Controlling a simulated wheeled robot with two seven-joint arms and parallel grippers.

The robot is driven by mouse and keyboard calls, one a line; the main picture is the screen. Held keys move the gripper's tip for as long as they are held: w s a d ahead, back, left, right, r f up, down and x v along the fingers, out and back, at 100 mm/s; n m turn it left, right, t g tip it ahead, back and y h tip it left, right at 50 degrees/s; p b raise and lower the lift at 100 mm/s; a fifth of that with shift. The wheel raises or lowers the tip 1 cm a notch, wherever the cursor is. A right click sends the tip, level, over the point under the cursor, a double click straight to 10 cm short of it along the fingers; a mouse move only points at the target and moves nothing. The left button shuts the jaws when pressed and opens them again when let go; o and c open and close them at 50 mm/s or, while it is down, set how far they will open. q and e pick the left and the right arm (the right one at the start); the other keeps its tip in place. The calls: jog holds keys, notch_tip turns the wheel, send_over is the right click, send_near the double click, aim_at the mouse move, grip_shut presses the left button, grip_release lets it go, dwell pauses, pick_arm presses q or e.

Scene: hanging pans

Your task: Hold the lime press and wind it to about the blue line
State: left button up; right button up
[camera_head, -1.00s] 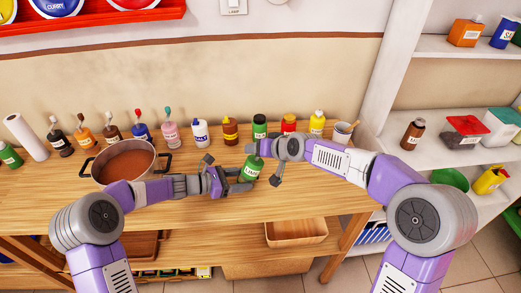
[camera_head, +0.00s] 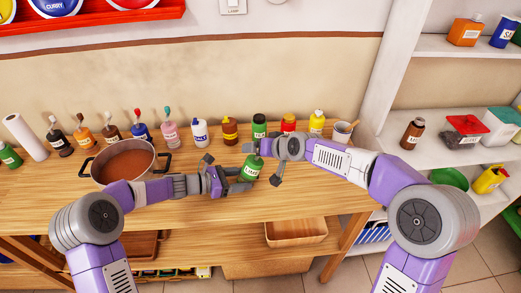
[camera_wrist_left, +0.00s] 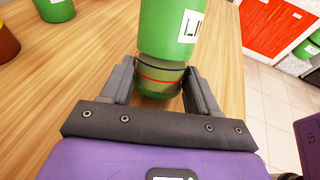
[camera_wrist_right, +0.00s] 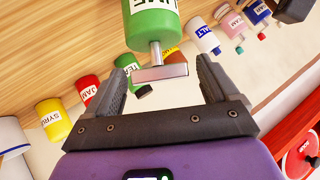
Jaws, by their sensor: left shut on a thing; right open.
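The lime press is a green bottle-like body (camera_head: 251,170) with a white label, held above the table at the middle of the head view. In the left wrist view its lower end is a see-through band (camera_wrist_left: 160,78) with a red line and a dark bluish line above it. My left gripper (camera_wrist_left: 160,92) is shut on this band, one finger on each side. In the right wrist view a grey crossbar (camera_wrist_right: 160,73) on a short stem sticks out of the green body (camera_wrist_right: 152,25). My right gripper (camera_wrist_right: 165,78) is open, its fingers either side of the crossbar with gaps.
A row of bottles, including a white one (camera_head: 200,132) and a yellow one (camera_head: 317,122), stands along the back of the wooden table (camera_head: 200,212). A pot (camera_head: 122,162) stands at left and a cup (camera_head: 342,132) at right. The table's front strip is clear.

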jog(key=v, duration=1.1)
jog(key=shift+s+r, duration=0.2)
jog(key=shift+s, duration=0.05)
jog(key=shift+d, duration=0.1)
pick_arm(q)
jog(key=o, duration=1.2)
jog(key=shift+c, duration=0.2)
